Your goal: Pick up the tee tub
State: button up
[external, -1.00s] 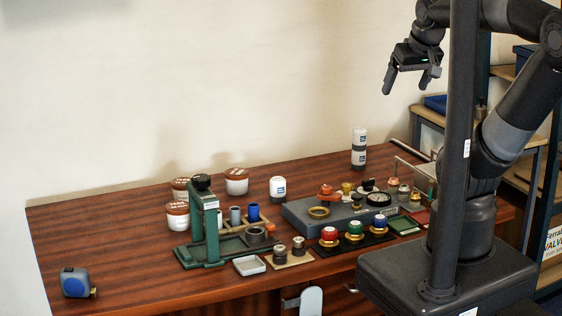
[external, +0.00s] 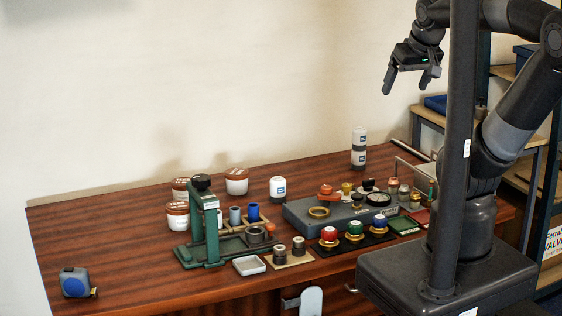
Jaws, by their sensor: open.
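Three white tubs with copper-brown lids stand at the back left of the wooden bench: one behind the green press (external: 237,181), one further left (external: 180,188) and one in front of that (external: 176,215). Their labels are too small to read, so I cannot tell which is the tee tub. The green press partly hides the two left tubs. My gripper (external: 406,89) is open and empty, pointing down high above the right back of the bench, far from the tubs.
The green press (external: 205,225) stands in front of the tubs. A white bottle (external: 278,188) and a grey fixture block (external: 300,217) with fittings are to the right. Stacked white containers (external: 359,148) stand at the back. A blue tape measure (external: 76,282) lies front left; the bench around it is clear.

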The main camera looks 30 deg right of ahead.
jog(key=shift+o, duration=0.4)
jog(key=w+a+n+y, duration=0.1)
jog(key=w+a, duration=0.3)
jog(key=w, duration=0.3)
jog(key=w+a+n, duration=0.1)
jog(key=w+a, duration=0.3)
jog(key=w, duration=0.3)
jog(key=n+g+y, duration=0.1)
jog(key=n+g, duration=0.1)
jog(key=n, duration=0.3)
send_over(179, 206)
jog(key=s+d, duration=0.2)
jog(key=s, duration=0.1)
notch_tip(179, 206, down, 28)
jog(key=x, duration=0.5)
jog(key=shift+w+a+f, duration=0.1)
jog(key=shift+w+a, duration=0.05)
jog(key=shift+a, duration=0.1)
jog(key=shift+x, duration=3.05)
jog(key=shift+w, duration=0.1)
